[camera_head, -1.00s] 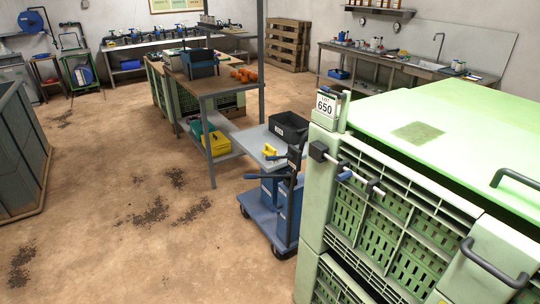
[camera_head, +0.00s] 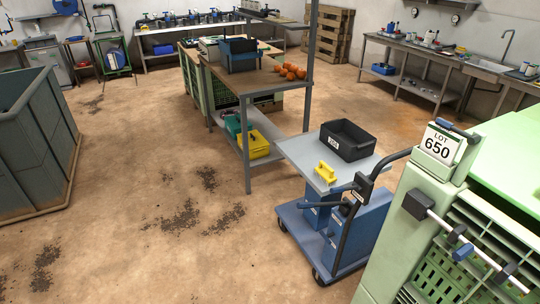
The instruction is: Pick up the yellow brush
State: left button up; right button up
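A small yellow object with a raised handle, which looks like the yellow brush (camera_head: 326,173), lies on the grey top of a blue cart (camera_head: 293,150). It is near the front left edge of that top, left of a black bin (camera_head: 347,140). The dark push handle of the cart rises just right of it. Neither of my grippers shows in the view.
A shelf table (camera_head: 262,85) holds a blue bin and orange fruit, with a yellow box (camera_head: 254,145) below. A grey-green tank (camera_head: 30,135) stands left. The floor between is clear.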

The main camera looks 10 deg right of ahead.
aim_at(325, 173)
jog(key=i+j, duration=0.15)
jog(key=i, duration=0.65)
jog(key=i+j, duration=0.15)
jog(key=i, duration=0.7)
